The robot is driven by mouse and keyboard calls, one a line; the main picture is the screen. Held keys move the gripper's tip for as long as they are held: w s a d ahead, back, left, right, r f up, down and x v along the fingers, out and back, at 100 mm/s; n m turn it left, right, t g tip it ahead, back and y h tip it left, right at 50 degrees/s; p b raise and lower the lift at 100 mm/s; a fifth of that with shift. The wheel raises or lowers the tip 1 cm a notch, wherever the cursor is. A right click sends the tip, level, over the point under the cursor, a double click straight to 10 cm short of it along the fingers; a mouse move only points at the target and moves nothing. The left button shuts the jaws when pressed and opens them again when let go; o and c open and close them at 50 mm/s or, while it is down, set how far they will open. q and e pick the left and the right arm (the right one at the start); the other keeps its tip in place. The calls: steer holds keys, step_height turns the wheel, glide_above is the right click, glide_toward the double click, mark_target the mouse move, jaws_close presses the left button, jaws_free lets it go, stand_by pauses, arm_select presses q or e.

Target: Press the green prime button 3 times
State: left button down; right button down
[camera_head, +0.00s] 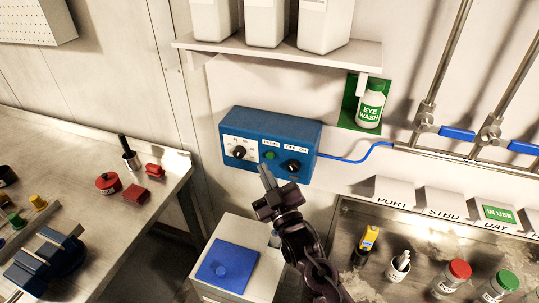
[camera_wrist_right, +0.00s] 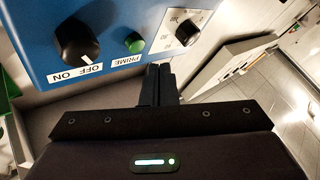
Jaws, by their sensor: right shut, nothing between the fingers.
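The green prime button (camera_head: 270,155) is on the front of a blue control box (camera_head: 230,122) on the wall, between two black knobs. In the right wrist view the green button (camera_wrist_right: 134,43) shows above the PRIME label, with the ON/OFF knob (camera_wrist_right: 77,41) to its left. My right gripper (camera_head: 265,172) is shut and empty, its fingertips just below the button in the head view. In the right wrist view the shut fingers (camera_wrist_right: 158,76) lie below and right of the button; contact with it is not visible. My left gripper is not in view.
A blue cable (camera_head: 350,160) runs right from the box to pipes with blue valve handles (camera_head: 457,132). An eye wash bottle (camera_head: 371,104) hangs to the right, below a shelf (camera_head: 280,52).

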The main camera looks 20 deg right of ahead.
steer(key=shift+s+a+p, duration=0.2)
steer(key=shift+s+a, duration=0.3)
steer(key=shift+s, duration=0.25)
steer(key=shift+s+a+p, duration=0.2)
steer(key=shift+s+a, duration=0.3)
steer(key=shift+s, duration=0.25)
